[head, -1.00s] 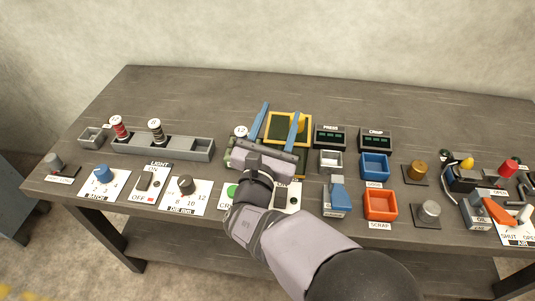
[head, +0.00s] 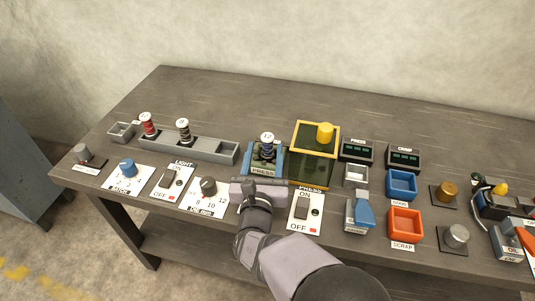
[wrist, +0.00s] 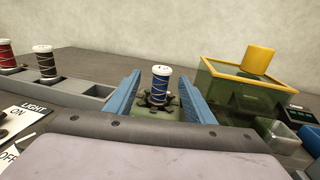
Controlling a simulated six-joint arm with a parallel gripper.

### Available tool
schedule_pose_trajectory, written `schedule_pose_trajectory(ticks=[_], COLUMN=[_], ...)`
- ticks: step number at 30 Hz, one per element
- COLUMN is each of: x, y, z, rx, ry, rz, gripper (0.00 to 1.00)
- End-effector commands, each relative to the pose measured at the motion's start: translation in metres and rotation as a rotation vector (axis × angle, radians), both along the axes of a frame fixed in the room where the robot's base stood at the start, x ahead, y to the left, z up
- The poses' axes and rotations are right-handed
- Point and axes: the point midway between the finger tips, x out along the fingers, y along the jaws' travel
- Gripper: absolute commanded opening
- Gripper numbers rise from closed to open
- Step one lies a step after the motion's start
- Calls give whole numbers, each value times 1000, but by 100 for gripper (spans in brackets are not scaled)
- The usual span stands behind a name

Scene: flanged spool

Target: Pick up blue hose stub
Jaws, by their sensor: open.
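The blue hose stub (head: 267,145) is an upright flanged spool with a white top marked 12 and blue windings. In the wrist view the stub (wrist: 160,88) stands in a dark toothed holder on a green base. My gripper (wrist: 159,78) is open, with one blue finger on each side of the stub and a visible gap to both. In the head view my gripper (head: 266,153) reaches in from the front, and its grey body hides part of the press area.
A clear box with a yellow rim (head: 315,124) and yellow knob stands close on the right. A grey rack (head: 210,150) with a red and a dark spool is on the left. Switch panels line the front edge. Blue (head: 402,184) and orange (head: 405,222) bins stand right.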

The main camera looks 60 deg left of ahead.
Motion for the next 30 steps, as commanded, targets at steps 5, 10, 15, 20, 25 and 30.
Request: schedule_pose_trajectory(ticks=[5,10,15,20,25,30], x=[11,23,30,32,32,32], y=[11,27,37,39,39,39], z=[-1,-2,-3,-3,-3,-3], rx=[-1,0,-1,0,0,0], ry=[1,0,1,0,0,0], rz=[-3,-2,-1,-1,-1,-1], gripper=[49,49,49,49,46,6])
